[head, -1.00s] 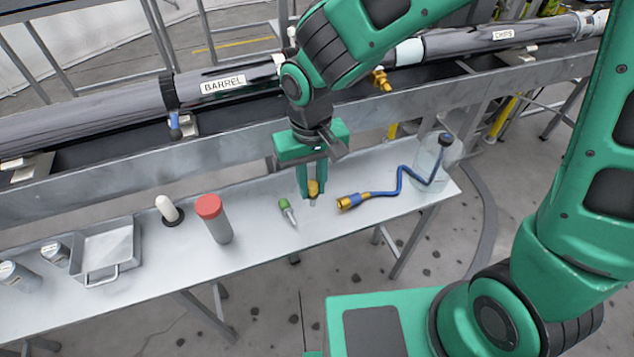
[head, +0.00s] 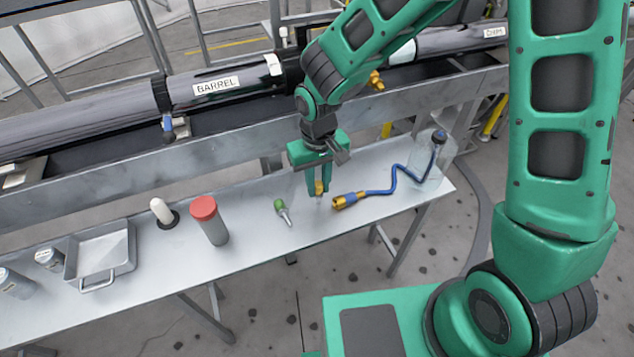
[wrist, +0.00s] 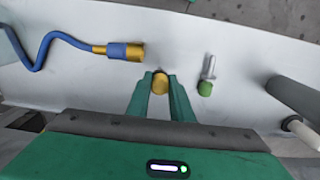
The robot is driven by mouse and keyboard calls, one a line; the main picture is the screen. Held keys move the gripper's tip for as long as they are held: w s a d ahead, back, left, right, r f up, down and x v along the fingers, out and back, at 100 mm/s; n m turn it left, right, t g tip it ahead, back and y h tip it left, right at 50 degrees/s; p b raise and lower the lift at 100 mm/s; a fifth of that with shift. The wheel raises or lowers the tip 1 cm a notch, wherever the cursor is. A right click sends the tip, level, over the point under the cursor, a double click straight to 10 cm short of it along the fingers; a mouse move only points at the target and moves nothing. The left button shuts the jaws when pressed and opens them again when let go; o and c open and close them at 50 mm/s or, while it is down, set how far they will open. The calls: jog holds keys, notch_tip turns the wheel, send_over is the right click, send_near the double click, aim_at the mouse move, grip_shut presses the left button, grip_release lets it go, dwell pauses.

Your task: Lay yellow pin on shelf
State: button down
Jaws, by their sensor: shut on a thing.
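My gripper (head: 319,190) is shut on the yellow pin (head: 319,187), which points down between the fingertips. In the wrist view the yellow pin (wrist: 160,83) shows as a round yellow head between the two green fingers. The shelf (head: 260,236) is a long pale metal surface below my gripper. The pin is over the shelf, between the green-headed pin and the brass hose end. I cannot tell whether its tip touches the shelf.
A green-headed pin (head: 282,212) lies just left of my gripper. A blue hose with brass end (head: 347,200) lies to the right, by a clear bottle (head: 428,160). A red-capped cylinder (head: 210,222), white-topped peg (head: 162,213) and metal tray (head: 102,252) stand left. The barrel (head: 220,88) runs behind.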

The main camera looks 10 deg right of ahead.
jog(key=c, duration=1.6)
grip_release()
jog(key=shift+f, duration=0.1)
jog(key=shift+o, duration=0.2)
notch_tip(320, 180, up, 12)
